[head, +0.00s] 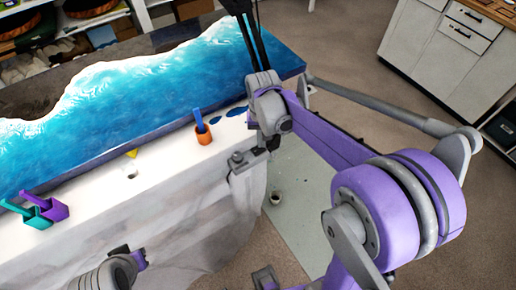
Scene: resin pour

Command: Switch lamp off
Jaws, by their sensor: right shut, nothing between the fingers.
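My right arm reaches in from the lower right. Its gripper (245,160) is shut and empty, at the right end of the white-covered table, and its fingertips are hard to make out. A black pair of thin rods (252,40), which looks like the lamp's arm, rises behind my wrist and leaves the top of the view. The lamp's head and switch are not clearly visible, and I cannot tell whether the lamp is lit. A grey part of what looks like my left arm, with its gripper (125,258), shows at the lower left; its fingers are unclear.
A blue resin wave panel (150,95) lies along the white-covered table (170,185). An orange cup (204,134), a purple cup (55,209) and a teal cup (37,218) stand along it. A white cabinet (435,50) is at the back right. Floor lies between.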

